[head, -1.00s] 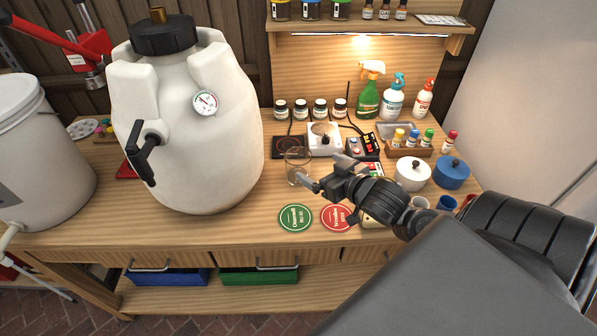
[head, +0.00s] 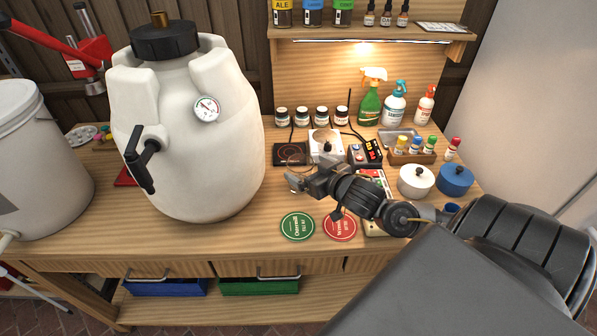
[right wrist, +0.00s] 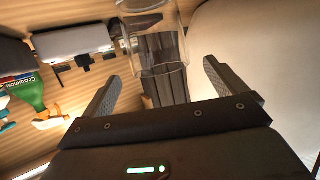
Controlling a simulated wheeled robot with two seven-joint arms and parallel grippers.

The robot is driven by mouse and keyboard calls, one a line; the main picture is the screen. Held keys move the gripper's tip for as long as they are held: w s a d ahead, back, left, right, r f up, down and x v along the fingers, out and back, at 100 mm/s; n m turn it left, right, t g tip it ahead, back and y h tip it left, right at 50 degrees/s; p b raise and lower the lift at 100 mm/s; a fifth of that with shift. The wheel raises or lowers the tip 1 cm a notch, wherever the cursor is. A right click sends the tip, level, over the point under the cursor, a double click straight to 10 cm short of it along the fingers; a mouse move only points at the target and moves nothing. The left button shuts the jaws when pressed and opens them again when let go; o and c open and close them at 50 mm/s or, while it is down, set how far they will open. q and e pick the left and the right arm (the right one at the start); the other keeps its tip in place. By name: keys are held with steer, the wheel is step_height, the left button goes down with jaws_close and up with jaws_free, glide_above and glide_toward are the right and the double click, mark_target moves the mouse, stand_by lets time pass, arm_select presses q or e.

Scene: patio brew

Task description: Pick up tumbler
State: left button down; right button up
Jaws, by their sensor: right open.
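The clear glass tumbler stands on the wooden bench; in the head view only its rim (head: 298,160) shows, the rest hidden behind my right gripper (head: 301,182). In the right wrist view the tumbler (right wrist: 155,42) is at the top centre, in front of the open fingers of my right gripper (right wrist: 163,77). It lies between the lines of the two fingers, with a gap on each side. Whether its near part is inside the jaws I cannot tell. My left gripper is out of view.
A large white fermenter (head: 190,140) stands left of the tumbler. A dark hot plate (head: 288,153) and a white stirrer (head: 322,143) are just behind it. Green (head: 297,226) and red (head: 340,226) coasters lie in front. White (head: 416,180) and blue (head: 454,180) pots stand right.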

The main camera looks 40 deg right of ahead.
mark_target(292, 156)
steer(key=p+x, duration=0.1)
steer(key=x, duration=0.3)
steer(key=shift+w+r, duration=0.1)
steer(key=shift+r, duration=0.05)
steer(key=shift+w, duration=0.25)
steer(key=shift+s, duration=0.1)
steer(key=shift+c, duration=0.3)
steer(key=c, duration=1.5)
steer(key=shift+r, duration=0.55)
steer(key=s+r+p, duration=0.3)
steer(key=s+r, duration=0.1)
steer(key=s+d+r+p, duration=0.1)
steer(key=s+r+p, duration=0.2)
steer(key=s+p, duration=0.1)
steer(key=s+r+p, duration=0.3)
steer(key=s+r, duration=0.1)
steer(key=s, duration=0.1)
steer(key=shift+s+d+r, duration=0.15)
steer(key=shift+s+r, duration=0.2)
steer(key=shift+s, duration=0.05)
